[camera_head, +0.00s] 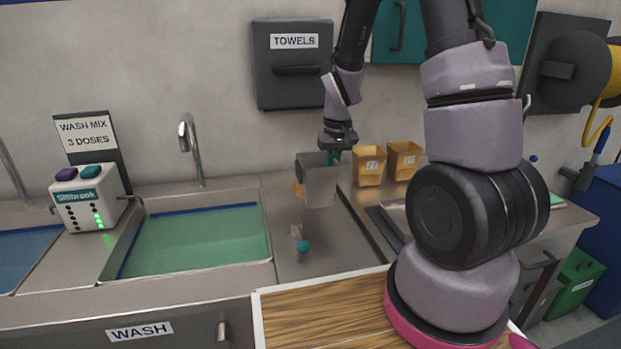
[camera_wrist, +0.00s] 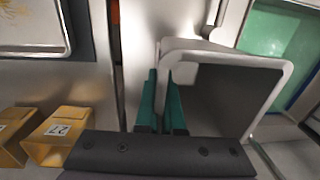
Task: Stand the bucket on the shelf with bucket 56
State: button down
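A grey, open-topped bucket (camera_head: 320,185) hangs upright from my gripper (camera_head: 331,157) over the steel worktop right of the green-filled sink. In the wrist view the teal fingers (camera_wrist: 163,95) are shut on one side of the rim of the grey bucket (camera_wrist: 225,92), and its dark inside faces the camera. Two yellow buckets stand behind and to the right, a left one (camera_head: 369,168) and a right one (camera_head: 404,161). Both carry white number labels, too small to read surely in the head view. I cannot make out a 56 or a shelf marked with it.
A wash sink (camera_head: 195,242) and a dispenser (camera_head: 88,198) are at the left, with a tap (camera_head: 190,150) behind. A towel box (camera_head: 291,75) hangs on the wall.

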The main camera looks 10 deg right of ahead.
jog(key=w, duration=1.5)
jog(key=shift+w+f, duration=0.25)
jog(key=shift+f, duration=1.5)
jog(key=shift+w+f, duration=0.2)
jog(key=shift+f, duration=1.55)
jog(key=shift+f, duration=0.1)
jog(key=c, duration=1)
grip_release()
jog(key=shift+c, duration=0.2)
